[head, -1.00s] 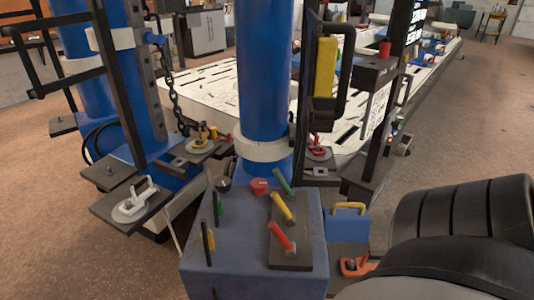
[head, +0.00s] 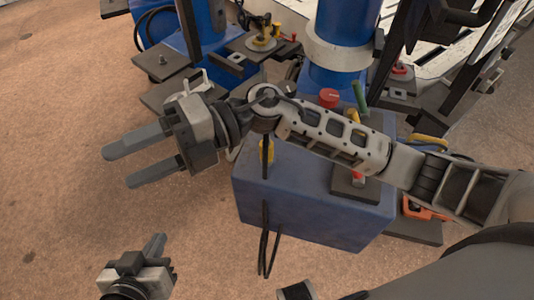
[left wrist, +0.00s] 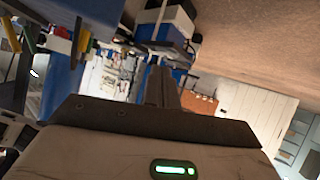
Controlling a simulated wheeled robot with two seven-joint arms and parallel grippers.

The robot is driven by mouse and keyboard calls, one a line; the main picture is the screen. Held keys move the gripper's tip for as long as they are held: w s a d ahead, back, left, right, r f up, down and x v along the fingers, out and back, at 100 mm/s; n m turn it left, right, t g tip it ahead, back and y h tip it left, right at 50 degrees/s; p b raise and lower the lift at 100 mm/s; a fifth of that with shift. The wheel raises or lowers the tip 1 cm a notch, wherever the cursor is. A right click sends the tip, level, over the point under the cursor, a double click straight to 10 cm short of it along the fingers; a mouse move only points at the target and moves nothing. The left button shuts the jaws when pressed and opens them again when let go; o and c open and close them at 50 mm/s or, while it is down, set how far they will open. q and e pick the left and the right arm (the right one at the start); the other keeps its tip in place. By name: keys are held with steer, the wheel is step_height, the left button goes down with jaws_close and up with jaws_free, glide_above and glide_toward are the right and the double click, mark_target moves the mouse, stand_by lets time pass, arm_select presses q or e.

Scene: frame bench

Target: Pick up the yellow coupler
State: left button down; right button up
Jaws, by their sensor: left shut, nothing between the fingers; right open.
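A yellow piece (head: 266,151) stands at the left of the blue box (head: 300,215), partly behind my right arm, with black hose or cord below it. I cannot tell which yellow piece is the coupler. My right gripper (head: 118,167) is open and empty over the floor, left of the box. My left gripper (head: 156,244) is shut and empty at lower left, apart from the box; its fingers (left wrist: 163,86) show in the left wrist view.
A red knob (head: 328,97) stands at the box's back. A blue column with a white collar (head: 335,52) rises behind it. Dark ledges (head: 165,65) with fittings stand at the back left. The brown floor (head: 60,100) at left is clear.

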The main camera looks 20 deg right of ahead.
step_height(320, 180, down, 5)
steer(key=w+d+n+h, duration=0.1)
steer(key=d+n+h, duration=0.2)
steer(key=h, duration=0.2)
steer(key=t+h+b, duration=0.3)
steer(key=t+h, duration=0.1)
steer(key=h, duration=0.9)
glide_above(267, 144)
step_height(267, 144, down, 3)
steer(key=f, duration=0.9)
steer(key=shift+w+d+f, duration=0.2)
steer(key=shift+w+d, duration=0.1)
steer(key=shift+w+a+f+b, duration=0.1)
steer(key=shift+f+b, duration=0.05)
steer(key=shift+f, duration=1.4)
steer(key=shift+a+f+b, duration=0.1)
steer(key=shift+f+b, duration=0.05)
steer(key=shift+f, duration=1.35)
steer(key=shift+r, duration=0.1)
steer(key=c, duration=1.2)
